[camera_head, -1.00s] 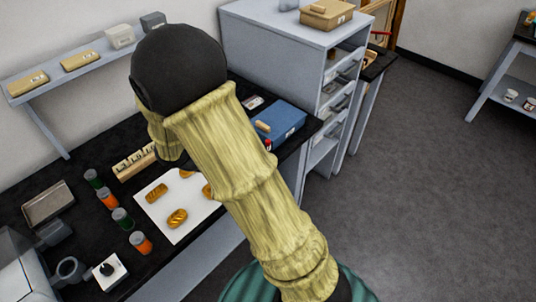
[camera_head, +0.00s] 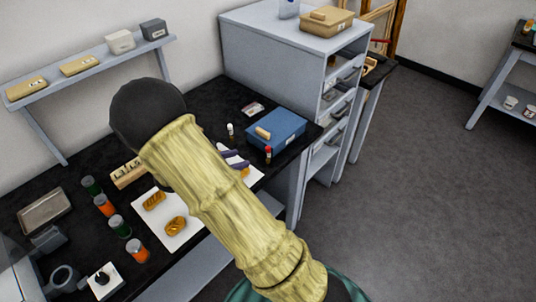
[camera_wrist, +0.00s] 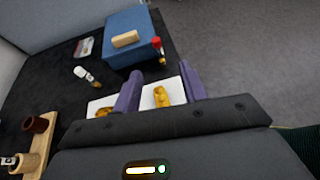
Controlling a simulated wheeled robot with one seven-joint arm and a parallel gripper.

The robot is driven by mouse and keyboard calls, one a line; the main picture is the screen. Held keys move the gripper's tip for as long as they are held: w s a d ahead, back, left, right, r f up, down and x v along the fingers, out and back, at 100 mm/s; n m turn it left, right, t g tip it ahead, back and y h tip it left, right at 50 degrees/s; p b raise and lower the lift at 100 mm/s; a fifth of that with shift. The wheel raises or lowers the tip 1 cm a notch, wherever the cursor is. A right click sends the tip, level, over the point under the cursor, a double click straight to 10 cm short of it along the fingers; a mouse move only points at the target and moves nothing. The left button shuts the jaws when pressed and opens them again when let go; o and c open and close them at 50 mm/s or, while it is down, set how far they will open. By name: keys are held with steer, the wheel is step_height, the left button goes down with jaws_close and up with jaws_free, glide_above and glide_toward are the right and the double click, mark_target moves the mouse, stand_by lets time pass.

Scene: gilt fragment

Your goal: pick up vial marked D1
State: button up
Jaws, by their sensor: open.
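Two small vials stand on the black bench near the blue box. The white-capped vial (camera_head: 230,129) is left of the box and also shows in the wrist view (camera_wrist: 88,76). The red-capped vial (camera_head: 267,153) is at the box's front corner and also shows in the wrist view (camera_wrist: 158,49). I cannot read D1 on either. My gripper (camera_wrist: 158,84) is open and empty, with its purple fingers apart over the white sheet (camera_head: 184,234). A gilt fragment (camera_wrist: 161,96) shows between the fingers, beneath them. Both vials lie beyond the fingertips.
The blue box (camera_head: 276,131) bears a tan block (camera_head: 263,133). More gilt fragments (camera_head: 175,226) lie on the sheet. Several orange and green jars (camera_head: 137,250) and a wooden rack (camera_head: 128,174) stand at left. A grey drawer cabinet (camera_head: 270,50) rises behind the box.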

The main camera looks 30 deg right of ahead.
glide_toward(268, 151)
steer(key=p+x, duration=0.1)
steer(key=x, duration=0.2)
steer(key=shift+w+d+f, duration=0.1)
steer(key=shift+d+f, duration=0.05)
steer(key=shift+d, duration=0.2)
steer(key=shift+d, duration=0.1)
steer(key=x, duration=0.1)
steer(key=p+x, duration=0.1)
steer(key=x, duration=0.3)
steer(key=shift+w, duration=0.35)
jaws_close()
